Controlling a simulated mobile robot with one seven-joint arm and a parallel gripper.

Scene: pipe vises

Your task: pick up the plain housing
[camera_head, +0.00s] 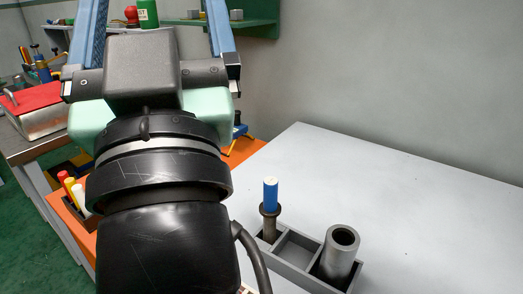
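A plain grey hollow cylinder, which looks like the housing (339,254), stands upright in the right compartment of a grey divided tray (293,266) on the pale table. Its open bore faces up. My gripper (152,22) is at the top left, well away from the cylinder and pointing toward the back. Its two light-blue fingers stand wide apart, with no object seen held between them. Their tips are cut off by the top edge. My arm's dark wrist covers much of the left half and hides what is behind it.
A blue-topped part (270,195) stands in the tray's left compartment; the middle compartment looks empty. The pale table (400,200) is clear right of the tray, up to the grey wall. A red-topped box (34,108) and a green shelf with a green can (148,14) are behind.

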